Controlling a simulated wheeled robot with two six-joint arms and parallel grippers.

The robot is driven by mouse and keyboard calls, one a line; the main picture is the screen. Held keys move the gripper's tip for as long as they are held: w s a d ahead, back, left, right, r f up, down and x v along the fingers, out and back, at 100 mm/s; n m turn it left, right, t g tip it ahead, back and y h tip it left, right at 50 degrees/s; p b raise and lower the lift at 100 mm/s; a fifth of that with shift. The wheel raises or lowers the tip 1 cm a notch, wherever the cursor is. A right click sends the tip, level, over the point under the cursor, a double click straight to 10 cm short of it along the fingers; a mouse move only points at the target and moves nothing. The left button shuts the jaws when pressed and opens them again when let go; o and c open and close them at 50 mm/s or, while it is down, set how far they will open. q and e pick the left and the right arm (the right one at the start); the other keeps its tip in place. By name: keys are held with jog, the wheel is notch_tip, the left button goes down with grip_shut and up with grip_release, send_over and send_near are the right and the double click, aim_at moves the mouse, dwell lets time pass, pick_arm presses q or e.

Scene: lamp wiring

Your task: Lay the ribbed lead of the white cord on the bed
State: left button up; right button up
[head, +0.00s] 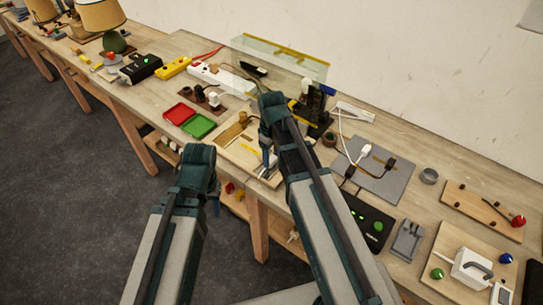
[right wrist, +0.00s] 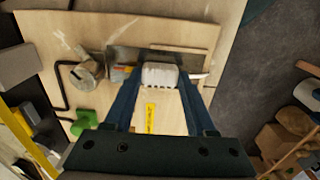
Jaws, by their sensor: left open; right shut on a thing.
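My right gripper (right wrist: 160,85) is shut on a white ribbed piece (right wrist: 160,75), seen end on between its fingertips in the right wrist view. I cannot tell from this view whether it is the cord's ribbed lead. It is over or on a pale wooden board (right wrist: 185,30) with a grey metal strip and a yellow mark; contact is unclear. In the head view the board (head: 236,141) lies mid-bench, partly hidden by my right arm. White cord (head: 342,128) runs on the bench right of that arm. My left gripper (head: 215,205) is open, in front of the bench edge, its fingertips mostly hidden.
Red (head: 179,113) and green (head: 198,126) trays lie left of the board. A clear panel (head: 280,62) stands behind it. A grey mat (head: 385,177) with dark plugs and a black box (head: 366,222) lie to the right. Bare bench shows at the far left of the trays.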

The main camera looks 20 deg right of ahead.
jog(key=shift+f, duration=0.2)
dwell(0.6)
jog(key=o, duration=1.4)
jog(key=shift+r, duration=0.15)
notch_tip(320, 180, up, 14)
jog(key=p, duration=1.3)
jog(key=shift+f, duration=0.2)
jog(key=s+a+f+m+b, duration=0.1)
jog(key=s+a+f+b, duration=0.1)
jog(key=s+a, duration=0.1)
jog(key=s+a+f+m+b, duration=0.1)
jog(key=s+a+f+b, duration=0.2)
jog(key=s, duration=0.3)
jog(key=s+a+f+m+h+b, duration=0.1)
jog(key=s+a+f+b, duration=0.1)
jog(key=s+a+f, duration=0.1)
jog(key=shift+s+a+m+b, duration=0.2)
jog(key=shift+s+a, duration=0.2)
jog(key=shift+s, duration=0.2)
jog(key=shift+s+a+m+b, duration=0.2)
jog(key=shift+s+a, duration=0.15)
jog(key=shift+s, duration=0.2)
